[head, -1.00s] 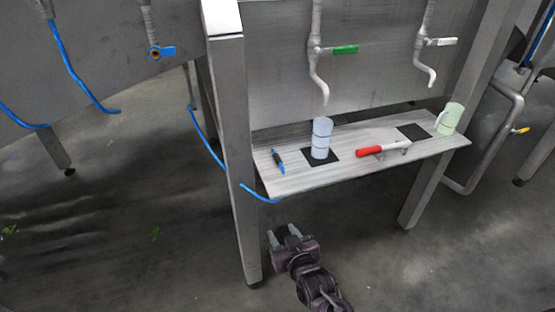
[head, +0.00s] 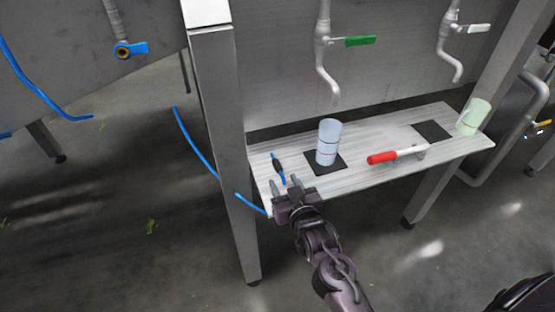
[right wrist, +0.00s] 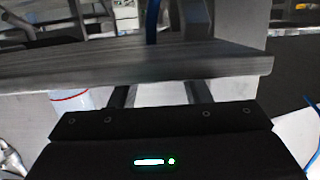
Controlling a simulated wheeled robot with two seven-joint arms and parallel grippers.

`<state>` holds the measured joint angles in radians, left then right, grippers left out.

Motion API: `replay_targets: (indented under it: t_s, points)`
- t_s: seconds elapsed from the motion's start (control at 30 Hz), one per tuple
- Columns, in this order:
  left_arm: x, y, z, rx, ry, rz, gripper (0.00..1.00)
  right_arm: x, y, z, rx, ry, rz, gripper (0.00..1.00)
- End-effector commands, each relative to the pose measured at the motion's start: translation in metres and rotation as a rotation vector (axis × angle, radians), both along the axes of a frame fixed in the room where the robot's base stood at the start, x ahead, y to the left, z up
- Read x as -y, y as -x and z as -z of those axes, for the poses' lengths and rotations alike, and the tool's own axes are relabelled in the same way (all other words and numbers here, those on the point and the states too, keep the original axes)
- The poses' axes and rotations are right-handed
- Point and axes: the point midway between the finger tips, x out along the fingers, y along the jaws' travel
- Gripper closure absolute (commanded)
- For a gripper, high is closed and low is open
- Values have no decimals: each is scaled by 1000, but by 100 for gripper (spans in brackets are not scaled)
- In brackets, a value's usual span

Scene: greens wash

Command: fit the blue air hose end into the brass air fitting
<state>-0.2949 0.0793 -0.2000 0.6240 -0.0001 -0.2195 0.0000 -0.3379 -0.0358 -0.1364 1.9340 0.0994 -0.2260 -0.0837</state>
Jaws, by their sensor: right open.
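The blue air hose (head: 250,203) comes from behind the table leg and runs to the shelf's front left corner, close to my right gripper. Its tip is hard to make out there. A brass ring on a blue-handled valve (head: 122,50), seemingly the brass air fitting, hangs at the upper left, well away from the gripper. My right gripper (head: 287,186) is open, its fingers pointing at the shelf's left end. In the right wrist view the open fingers (right wrist: 160,94) show nothing clearly between them, and a blue strip (right wrist: 152,22) shows beyond. My left gripper is not in view.
The shelf (head: 350,182) holds a blue-and-black pen-like item (head: 279,167), a bluish cup (head: 328,142), a red-handled tool (head: 384,158) and a pale green cup (head: 473,116). A metal leg (head: 240,235) stands left of the gripper. Other blue hose (head: 30,90) hangs far left.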

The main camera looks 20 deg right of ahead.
Motion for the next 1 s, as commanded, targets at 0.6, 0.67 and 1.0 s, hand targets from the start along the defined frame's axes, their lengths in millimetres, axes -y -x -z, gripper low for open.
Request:
replay_targets:
  t_s: [0.6, 0.67, 1.0]
  points:
    - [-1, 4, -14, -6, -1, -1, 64, 6, -69, 7, 1, -1, 0, 57]
    - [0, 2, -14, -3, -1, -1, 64, 6, -69, 8, 0, -1, 0, 57]
    - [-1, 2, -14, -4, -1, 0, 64, 6, -69, 7, 1, -1, 0, 84]
